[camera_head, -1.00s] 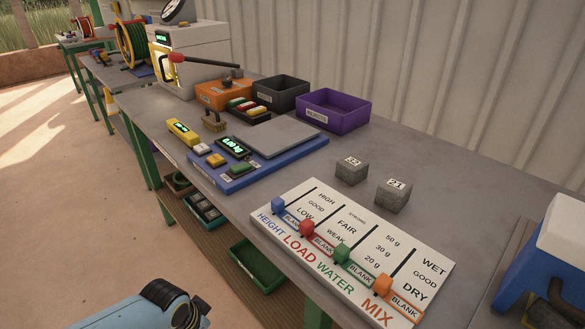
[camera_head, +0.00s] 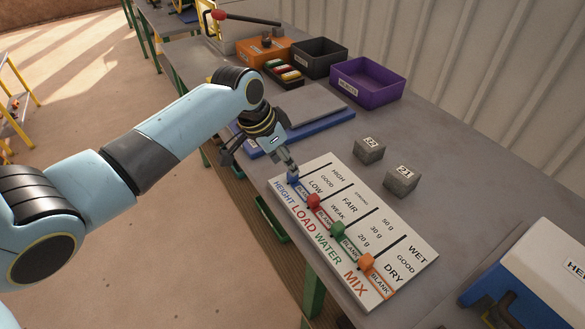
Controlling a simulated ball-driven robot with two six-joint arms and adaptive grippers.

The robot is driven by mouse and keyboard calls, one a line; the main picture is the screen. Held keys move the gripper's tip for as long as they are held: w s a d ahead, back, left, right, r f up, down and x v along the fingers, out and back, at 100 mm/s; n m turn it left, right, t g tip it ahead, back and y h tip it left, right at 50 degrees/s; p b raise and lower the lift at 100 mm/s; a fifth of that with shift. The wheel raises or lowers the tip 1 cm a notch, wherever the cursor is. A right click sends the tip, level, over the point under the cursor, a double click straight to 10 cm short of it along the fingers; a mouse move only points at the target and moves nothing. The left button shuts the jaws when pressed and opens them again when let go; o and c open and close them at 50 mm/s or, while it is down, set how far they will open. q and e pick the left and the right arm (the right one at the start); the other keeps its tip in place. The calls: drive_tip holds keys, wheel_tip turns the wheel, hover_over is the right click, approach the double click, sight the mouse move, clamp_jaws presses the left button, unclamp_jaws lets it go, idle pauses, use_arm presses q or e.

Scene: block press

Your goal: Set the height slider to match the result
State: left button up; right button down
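The white slider board (camera_head: 400,228) lies on the table with four labelled tracks: HEIGHT, LOAD, WATER and MIX. The blue HEIGHT knob (camera_head: 293,179) is at the near end of its track, by BLANK, below LOW, GOOD and HIGH. My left gripper (camera_head: 262,160) comes in from the left over the board's far left corner. Its fingers look spread apart, one close to the blue knob; I cannot tell if it touches. The red LOAD knob (camera_head: 313,202), green WATER knob (camera_head: 338,230) and orange MIX knob (camera_head: 366,262) are also at their BLANK ends. My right gripper is out of view.
Two grey blocks marked 32 (camera_head: 368,150) and 21 (camera_head: 401,180) stand behind the board. A blue-based scale (camera_head: 330,122) is partly hidden by my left arm. Orange (camera_head: 262,50), black (camera_head: 318,57) and purple (camera_head: 367,82) bins are behind; a blue-and-white box (camera_head: 540,270) is at right.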

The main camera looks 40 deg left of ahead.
use_arm(q)
drive_tip(key=x, duration=0.5)
drive_tip(key=shift+f, duration=0.1)
clamp_jaws()
idle(0.3)
